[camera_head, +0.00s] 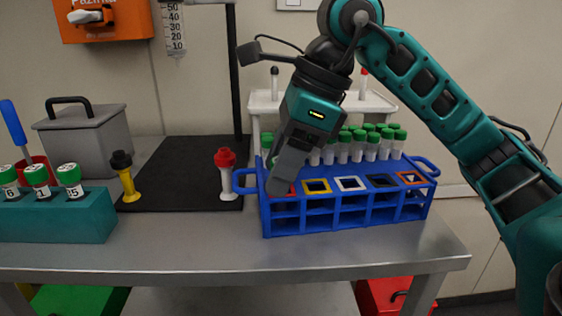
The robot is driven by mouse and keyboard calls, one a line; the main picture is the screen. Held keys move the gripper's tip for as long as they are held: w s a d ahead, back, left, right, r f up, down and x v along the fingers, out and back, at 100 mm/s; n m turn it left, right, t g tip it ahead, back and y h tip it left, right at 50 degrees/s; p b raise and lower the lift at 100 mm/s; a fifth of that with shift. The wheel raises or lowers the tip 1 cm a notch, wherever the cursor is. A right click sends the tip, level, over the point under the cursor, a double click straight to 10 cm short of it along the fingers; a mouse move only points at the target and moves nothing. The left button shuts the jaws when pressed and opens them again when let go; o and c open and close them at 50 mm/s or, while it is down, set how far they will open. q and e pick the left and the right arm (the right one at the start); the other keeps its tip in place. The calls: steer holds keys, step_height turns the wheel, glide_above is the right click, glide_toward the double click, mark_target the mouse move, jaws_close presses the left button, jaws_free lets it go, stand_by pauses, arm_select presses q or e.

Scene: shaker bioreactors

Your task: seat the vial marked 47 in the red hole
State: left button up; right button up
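The blue rack (345,217) stands on the bench at right of centre. Its front row has colour-framed square holes. The red hole (269,192) is at the left end, largely covered by my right gripper. My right gripper (280,184) points down at the red hole, its fingertips at about the rack's top. I see it from the side, so its opening and anything between the fingers are hidden. I cannot make out a vial marked 47. The teal rack (55,222) at left holds green-capped vials, one marked 6 (10,188). My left gripper is not in view.
Several green-capped vials (357,147) fill the blue rack's back rows. A red-topped white piece (226,176) and a black-topped yellow piece (126,177) stand left of it, by a black board (185,165). A grey box (85,140) stands behind the teal rack. The front bench strip (190,248) is clear.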

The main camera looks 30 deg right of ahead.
steer(key=shift+o, duration=0.2)
steer(key=p+v, duration=0.4)
steer(key=v, duration=0.9)
steer(key=shift+a, duration=0.1)
